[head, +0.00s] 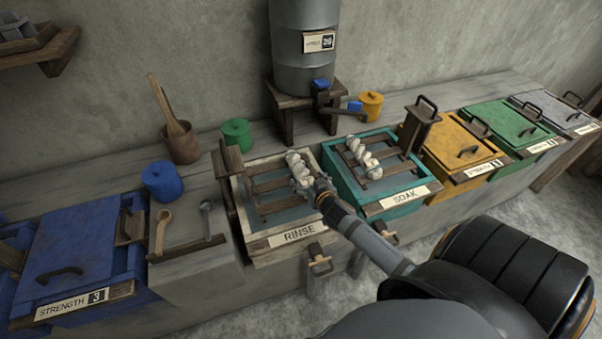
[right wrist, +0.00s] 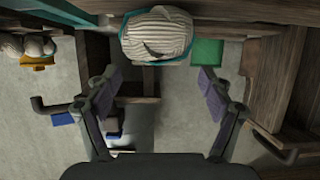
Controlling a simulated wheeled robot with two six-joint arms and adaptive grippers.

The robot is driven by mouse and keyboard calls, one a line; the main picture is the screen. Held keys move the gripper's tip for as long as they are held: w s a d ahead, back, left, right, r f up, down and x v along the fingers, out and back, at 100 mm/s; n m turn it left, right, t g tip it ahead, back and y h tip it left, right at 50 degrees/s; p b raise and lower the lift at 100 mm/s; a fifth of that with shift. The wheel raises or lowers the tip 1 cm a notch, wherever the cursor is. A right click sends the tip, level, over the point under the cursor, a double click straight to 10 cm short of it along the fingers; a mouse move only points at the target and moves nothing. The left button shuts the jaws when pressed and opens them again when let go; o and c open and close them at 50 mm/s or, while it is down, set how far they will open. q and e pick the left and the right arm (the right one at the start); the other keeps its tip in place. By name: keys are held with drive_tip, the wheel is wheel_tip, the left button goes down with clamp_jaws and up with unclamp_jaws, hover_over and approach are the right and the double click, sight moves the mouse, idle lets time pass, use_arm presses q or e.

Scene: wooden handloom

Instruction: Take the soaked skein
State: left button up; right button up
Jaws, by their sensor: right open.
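One cream twisted skein (head: 298,168) lies over the wooden rack of the vat labelled RINSE (head: 278,238). A second cream skein (head: 364,158) lies on the rack of the teal vat labelled SOAK (head: 402,201). My right gripper (head: 319,188) is at the near end of the skein over the RINSE vat. In the right wrist view, a striped pale skein end (right wrist: 157,36) sits ahead, between and beyond the spread fingers of my open gripper (right wrist: 157,80). Another skein (right wrist: 27,46) shows at the upper left there. My left gripper is not in view.
A metal barrel (head: 305,50) with a blue tap stands behind the vats. Blue (head: 75,245), yellow (head: 462,145) and green (head: 508,125) lidded vats flank them. Blue (head: 162,181), green (head: 236,134) and yellow (head: 370,104) pots stand on the bench. Upright wooden boards rise beside the RINSE rack.

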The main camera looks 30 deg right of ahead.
sight(305, 176)
drive_tip(key=x, duration=0.6)
drive_tip(key=shift+w+d+f+p, duration=0.15)
drive_tip(key=shift+w+f+p, duration=0.05)
drive_tip(key=shift+f+p, duration=0.2)
drive_tip(key=shift+s, duration=0.15)
drive_tip(key=shift+c, duration=0.8)
drive_tip(key=c, duration=1.2)
